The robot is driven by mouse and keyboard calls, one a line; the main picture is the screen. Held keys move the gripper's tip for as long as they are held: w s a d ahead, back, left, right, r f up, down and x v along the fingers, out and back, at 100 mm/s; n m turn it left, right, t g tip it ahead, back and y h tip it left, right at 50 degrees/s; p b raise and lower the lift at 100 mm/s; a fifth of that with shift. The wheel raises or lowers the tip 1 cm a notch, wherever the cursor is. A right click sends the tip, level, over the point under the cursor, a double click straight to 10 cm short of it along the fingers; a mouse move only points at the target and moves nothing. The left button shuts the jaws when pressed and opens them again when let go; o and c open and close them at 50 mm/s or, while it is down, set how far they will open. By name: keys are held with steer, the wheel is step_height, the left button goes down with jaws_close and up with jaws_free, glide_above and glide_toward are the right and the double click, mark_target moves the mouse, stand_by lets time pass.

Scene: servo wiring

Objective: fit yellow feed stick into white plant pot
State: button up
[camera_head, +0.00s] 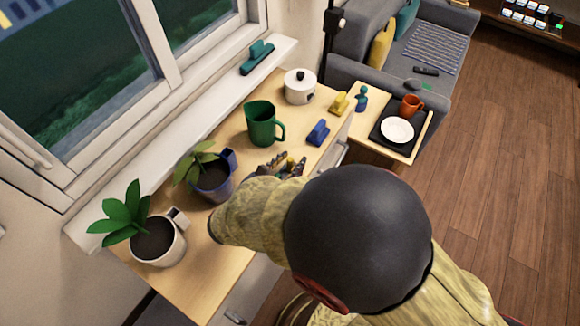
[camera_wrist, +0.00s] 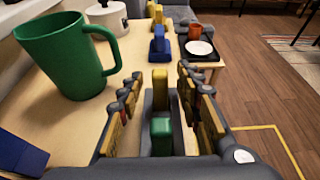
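The white plant pot (camera_head: 172,250) stands at the table's near left end in the head view. It holds dark soil and a leafy plant, with a small white holder (camera_head: 179,219) at its rim. A narrow yellow upright piece, seemingly the feed stick (camera_wrist: 159,88), shows between my gripper's fingers in the wrist view. A green block (camera_wrist: 160,133) shows below it. My gripper (camera_wrist: 160,85) is open, with fingers apart on both sides and visible gaps beside the yellow piece. The piece's lower end is hard to make out. My arm hides much of my gripper (camera_head: 285,166) in the head view.
A blue pot (camera_head: 216,185) with a plant stands beside the white one. A green pitcher (camera_head: 261,124) is left of my gripper in the wrist view (camera_wrist: 70,57). A blue piece (camera_head: 318,132), another yellow piece (camera_head: 340,103) and a white lidded pot (camera_head: 299,88) stand farther along.

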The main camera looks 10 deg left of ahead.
steer(key=shift+c, duration=1.2)
jaws_close()
